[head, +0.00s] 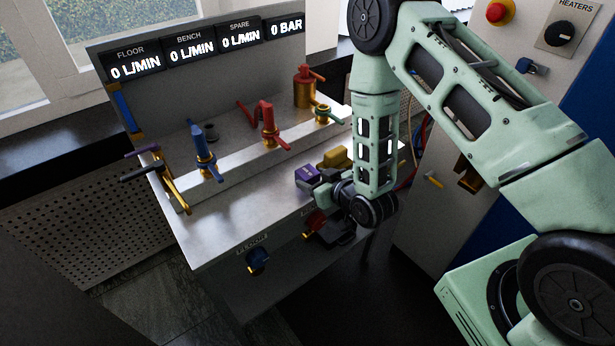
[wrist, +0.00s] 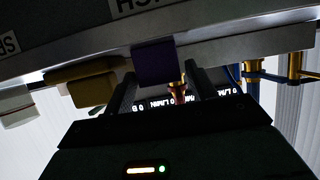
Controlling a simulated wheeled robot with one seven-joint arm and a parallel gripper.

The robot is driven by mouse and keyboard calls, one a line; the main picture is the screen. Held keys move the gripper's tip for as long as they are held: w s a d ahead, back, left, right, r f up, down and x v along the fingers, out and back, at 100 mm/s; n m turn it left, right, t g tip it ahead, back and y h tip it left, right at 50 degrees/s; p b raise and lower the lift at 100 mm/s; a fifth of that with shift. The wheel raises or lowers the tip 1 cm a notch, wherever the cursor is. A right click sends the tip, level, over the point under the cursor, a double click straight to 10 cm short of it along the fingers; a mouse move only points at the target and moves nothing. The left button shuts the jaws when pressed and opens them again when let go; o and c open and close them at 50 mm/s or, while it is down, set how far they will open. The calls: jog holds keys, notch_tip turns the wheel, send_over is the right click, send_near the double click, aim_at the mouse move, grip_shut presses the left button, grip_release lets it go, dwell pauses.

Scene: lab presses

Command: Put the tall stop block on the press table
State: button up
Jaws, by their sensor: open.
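A purple block (head: 306,175) stands near the front edge of the grey bench in the head view. A yellow block (head: 336,157) stands just behind it. I cannot tell which block is the tall stop block. My gripper (head: 328,191) is at the bench's front edge, close to the purple block, and is partly hidden by my arm. In the wrist view, the open fingers of my gripper (wrist: 160,76) point toward the purple block (wrist: 155,62), which shows between them. The yellow block (wrist: 84,86) is to its left. I cannot make out the press table.
The bench (head: 235,218) carries blue valves (head: 203,155), red valves (head: 269,128) and a row of flow displays (head: 190,52). Knobs (head: 257,261) stick out from its front. A pale block (wrist: 17,106) is at the wrist view's left. The bench's left front top is clear.

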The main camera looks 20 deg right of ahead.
aim_at(302, 171)
jog(key=shift+r+p+x, duration=0.15)
jog(key=shift+p+x, duration=0.2)
jog(key=shift+x, duration=1.15)
jog(key=shift+r+p+x, duration=0.15)
jog(key=shift+p+x, duration=0.2)
jog(key=shift+x, duration=1.1)
jog(key=shift+w, duration=0.1)
jog(key=c, duration=1)
jog(key=shift+c, duration=0.2)
jog(key=shift+r, duration=0.15)
